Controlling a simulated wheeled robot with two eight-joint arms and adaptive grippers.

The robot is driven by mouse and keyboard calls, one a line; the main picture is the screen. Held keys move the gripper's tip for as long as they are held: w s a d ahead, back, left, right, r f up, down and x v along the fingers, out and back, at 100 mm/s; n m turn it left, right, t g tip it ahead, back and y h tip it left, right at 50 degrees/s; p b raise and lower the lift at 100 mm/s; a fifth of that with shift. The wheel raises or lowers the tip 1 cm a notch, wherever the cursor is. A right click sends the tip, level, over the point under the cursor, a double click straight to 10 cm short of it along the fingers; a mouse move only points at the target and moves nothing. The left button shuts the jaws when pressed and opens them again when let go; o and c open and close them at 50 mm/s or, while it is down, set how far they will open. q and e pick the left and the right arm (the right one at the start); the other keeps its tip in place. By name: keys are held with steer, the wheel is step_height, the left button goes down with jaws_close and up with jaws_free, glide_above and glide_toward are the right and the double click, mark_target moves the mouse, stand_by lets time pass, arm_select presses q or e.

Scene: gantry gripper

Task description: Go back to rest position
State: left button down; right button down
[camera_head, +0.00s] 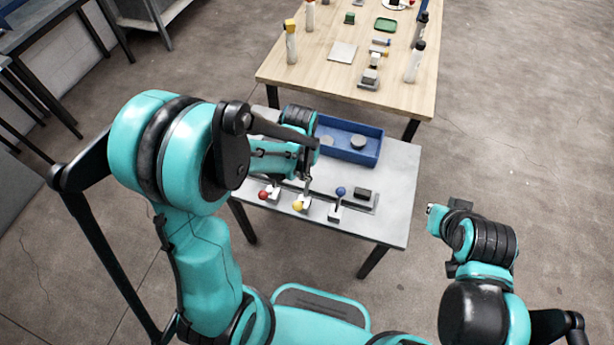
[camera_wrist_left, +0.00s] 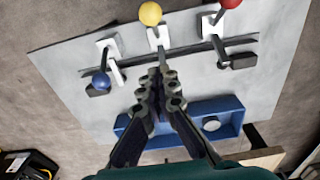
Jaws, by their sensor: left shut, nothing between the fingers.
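My left gripper (camera_head: 307,190) is above the grey table, close to the yellow-knobbed lever (camera_head: 298,206). In the left wrist view its fingers (camera_wrist_left: 161,72) are together and empty, pointing toward that lever's white base; I cannot tell whether they touch it. The red-knobbed lever (camera_head: 264,195) and the blue-knobbed lever (camera_head: 340,192) stand on either side. My right arm is at the lower right, off the table; its end (camera_head: 437,216) is small and I cannot tell how its fingers stand.
A blue tray (camera_head: 371,158) with grey round pieces is on the back of the grey table (camera_head: 398,200). A wooden table (camera_head: 405,98) with bottles and small items stands beyond. Bare floor (camera_head: 550,150) lies to the right. Dark benches (camera_head: 40,25) are at the upper left.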

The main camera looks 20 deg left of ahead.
arm_select(q)
steer(key=shift+r, duration=0.1)
stand_by(0.4)
steer(key=s+a+r+t+b, duration=0.2)
steer(key=s+r+t+b, duration=0.3)
steer(key=s+r, duration=0.5)
steer(key=shift+a+t, duration=0.25)
steer(key=shift+t, duration=0.55)
